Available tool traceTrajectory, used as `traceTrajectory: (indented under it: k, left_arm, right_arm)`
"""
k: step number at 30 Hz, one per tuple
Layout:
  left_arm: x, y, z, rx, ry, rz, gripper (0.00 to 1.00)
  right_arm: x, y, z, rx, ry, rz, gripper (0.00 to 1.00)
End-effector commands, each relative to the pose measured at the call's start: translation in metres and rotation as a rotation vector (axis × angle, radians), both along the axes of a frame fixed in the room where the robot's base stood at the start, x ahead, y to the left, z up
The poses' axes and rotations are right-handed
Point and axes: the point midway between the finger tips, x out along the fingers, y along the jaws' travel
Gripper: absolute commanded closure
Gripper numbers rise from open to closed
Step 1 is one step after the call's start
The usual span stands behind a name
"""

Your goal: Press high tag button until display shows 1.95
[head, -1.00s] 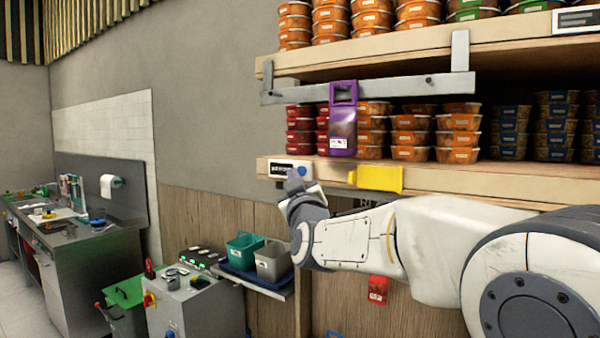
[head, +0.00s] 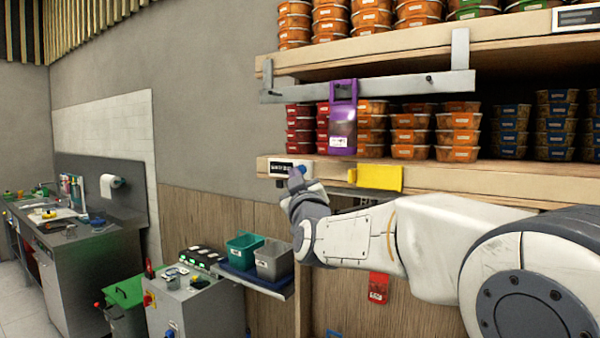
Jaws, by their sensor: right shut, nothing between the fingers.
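A tag with a dark display (head: 282,168) is fixed to the left end of the lower shelf's front edge. Its digits are too small to read. A blue button (head: 301,169) sits at the tag's right end, partly covered by my gripper. My right gripper (head: 296,174) is shut and empty, with its tip at or very close to the blue button; I cannot tell if it touches. Another tag (head: 578,17) is on the upper shelf's edge at the top right. My left gripper is not in view.
The lower shelf (head: 480,181) holds stacked red, orange and blue tubs. A purple dispenser (head: 343,120) hangs from a grey rail (head: 400,86). A yellow tag (head: 380,178) is right of my gripper. Teal and grey bins (head: 272,261) stand below.

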Motion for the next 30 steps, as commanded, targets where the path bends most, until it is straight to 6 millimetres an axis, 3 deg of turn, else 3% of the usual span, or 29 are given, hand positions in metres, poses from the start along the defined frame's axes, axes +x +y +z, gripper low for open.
traceTrajectory:
  k: [30]
  left_arm:
    - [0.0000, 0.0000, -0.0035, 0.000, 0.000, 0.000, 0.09]
  right_arm:
    - [0.0072, -0.0055, 0.0000, -0.001, -0.001, -0.001, 1.00]
